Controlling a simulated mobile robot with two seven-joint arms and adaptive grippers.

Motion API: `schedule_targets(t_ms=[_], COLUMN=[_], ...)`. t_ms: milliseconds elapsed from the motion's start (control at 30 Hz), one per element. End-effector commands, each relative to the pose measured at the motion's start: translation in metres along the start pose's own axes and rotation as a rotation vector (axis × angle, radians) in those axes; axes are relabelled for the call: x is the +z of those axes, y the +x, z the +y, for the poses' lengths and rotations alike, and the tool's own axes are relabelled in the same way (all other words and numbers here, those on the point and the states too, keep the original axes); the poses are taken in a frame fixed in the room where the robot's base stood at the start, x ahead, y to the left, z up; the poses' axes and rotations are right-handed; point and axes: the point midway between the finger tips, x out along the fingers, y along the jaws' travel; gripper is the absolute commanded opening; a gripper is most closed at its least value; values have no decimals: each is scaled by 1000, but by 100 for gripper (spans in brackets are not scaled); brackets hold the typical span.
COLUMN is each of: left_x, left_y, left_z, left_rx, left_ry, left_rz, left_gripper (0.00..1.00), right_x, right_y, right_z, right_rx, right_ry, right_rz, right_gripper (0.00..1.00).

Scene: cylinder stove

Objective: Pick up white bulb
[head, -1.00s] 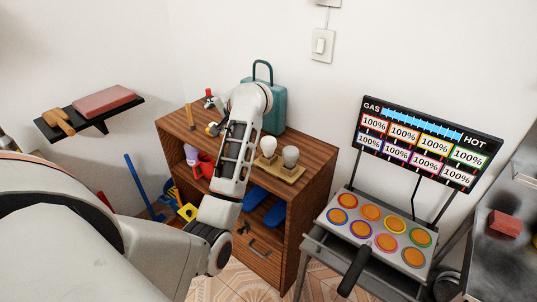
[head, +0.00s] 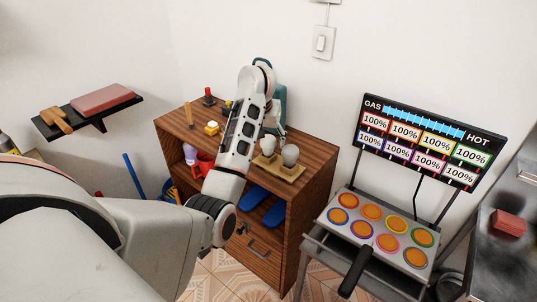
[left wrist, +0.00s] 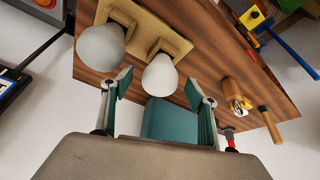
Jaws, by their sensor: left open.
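The white bulb (head: 269,143) stands in the left place of a wooden holder (head: 290,174) on top of a brown cabinet. A greyer bulb (head: 290,155) stands beside it on the right. My left gripper (left wrist: 157,84) is open, with its fingers reaching toward the white bulb (left wrist: 160,77), which appears between the fingertips in the left wrist view. The greyer bulb (left wrist: 100,47) lies outside the left finger there. In the head view, my own arm hides most of the gripper. I cannot tell whether a finger touches the bulb. My right gripper is out of view.
A teal case (head: 283,95) stands behind the gripper at the cabinet's back. A small yellow object (head: 212,128) and a red-topped item (head: 208,96) are on the cabinet's left. A griddle with several orange discs (head: 371,211) stands at right.

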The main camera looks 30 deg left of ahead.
Motion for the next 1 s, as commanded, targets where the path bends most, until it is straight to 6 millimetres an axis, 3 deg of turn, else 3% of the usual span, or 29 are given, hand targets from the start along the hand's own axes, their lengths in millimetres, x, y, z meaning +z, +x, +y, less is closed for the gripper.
schedule_targets(t_ms=[133,433,467,600,1000], left_x=[1,0,0,0,-1], left_y=[20,23,23,23,21], left_z=[-1,0,0,0,0], left_rx=[-3,-1,-1,-1,-1], left_ry=[1,0,0,0,0], left_rz=[-3,1,1,1,1], left_gripper=[59,59,54,17,16], right_x=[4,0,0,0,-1], right_y=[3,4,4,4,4], right_z=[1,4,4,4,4], right_rx=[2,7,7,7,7], right_ry=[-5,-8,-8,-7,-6], right_rz=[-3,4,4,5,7], right_gripper=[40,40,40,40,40])
